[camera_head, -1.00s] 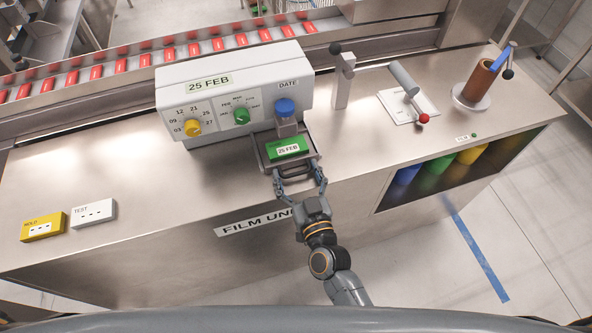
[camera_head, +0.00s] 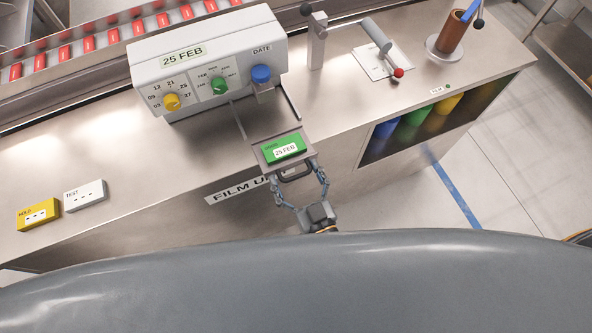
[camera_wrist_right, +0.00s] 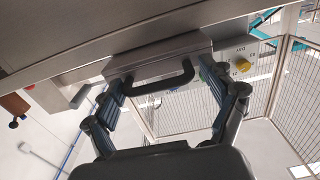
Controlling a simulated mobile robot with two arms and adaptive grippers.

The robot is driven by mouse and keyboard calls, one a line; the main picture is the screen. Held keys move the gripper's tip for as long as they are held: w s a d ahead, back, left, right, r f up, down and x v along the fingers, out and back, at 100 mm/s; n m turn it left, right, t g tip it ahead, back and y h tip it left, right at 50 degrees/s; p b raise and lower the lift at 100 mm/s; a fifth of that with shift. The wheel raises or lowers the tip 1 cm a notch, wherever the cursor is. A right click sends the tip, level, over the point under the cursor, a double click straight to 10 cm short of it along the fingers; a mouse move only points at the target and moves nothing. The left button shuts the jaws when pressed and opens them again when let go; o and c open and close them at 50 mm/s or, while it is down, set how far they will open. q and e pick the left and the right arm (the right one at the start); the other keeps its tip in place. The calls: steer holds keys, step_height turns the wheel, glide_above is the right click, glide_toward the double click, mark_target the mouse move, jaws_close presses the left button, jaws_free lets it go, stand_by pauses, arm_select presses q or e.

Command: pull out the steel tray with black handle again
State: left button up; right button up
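The steel tray (camera_head: 261,160) is drawn out from the white date machine (camera_head: 205,62), at the front edge of the steel counter. A green box (camera_head: 284,149) labelled 25 FEB lies on it. The tray's black handle (camera_head: 297,172) faces me and shows also in the right wrist view (camera_wrist_right: 160,85). My right gripper (camera_head: 299,177) has its two fingers at the two ends of the handle, spread to its width; exact contact is hard to see. In the right wrist view the gripper (camera_wrist_right: 165,88) is below the tray front. My left gripper is not in view.
A yellow HOLD box (camera_head: 38,214) and white TEST box (camera_head: 84,195) lie at left. A red-knobbed lever (camera_head: 398,73) and brown roll (camera_head: 453,32) stand at right.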

steer(key=v, duration=1.2)
stand_by(0.4)
steer(key=s+d+f+g+h+b, duration=0.1)
steer(key=d+f+g, duration=0.15)
steer(key=f, duration=0.75)
steer(key=s+d+f+n+g+b, duration=0.1)
steer(key=s+d+f+g, duration=0.15)
steer(key=f, duration=0.75)
steer(key=d+f+g+h, duration=0.1)
steer(key=d+f+g, duration=0.15)
steer(key=f, duration=0.75)
steer(key=s+d+f+m+g+h+b, duration=0.1)
steer(key=s+d+f+g, duration=0.3)
steer(key=s+f, duration=0.3)
steer(key=s+d+f+m+g+h+b, duration=0.1)
steer(key=s+d+f+g+h, duration=0.1)
steer(key=s+d+f+g, duration=0.2)
steer(key=s+d+f, duration=0.1)
steer(key=s+f, duration=0.2)
steer(key=f, duration=0.2)
steer(key=shift+g+h, duration=0.3)
steer(key=shift+g, duration=0.05)
steer(key=shift+s+d, duration=0.1)
steer(key=shift+d, duration=0.05)
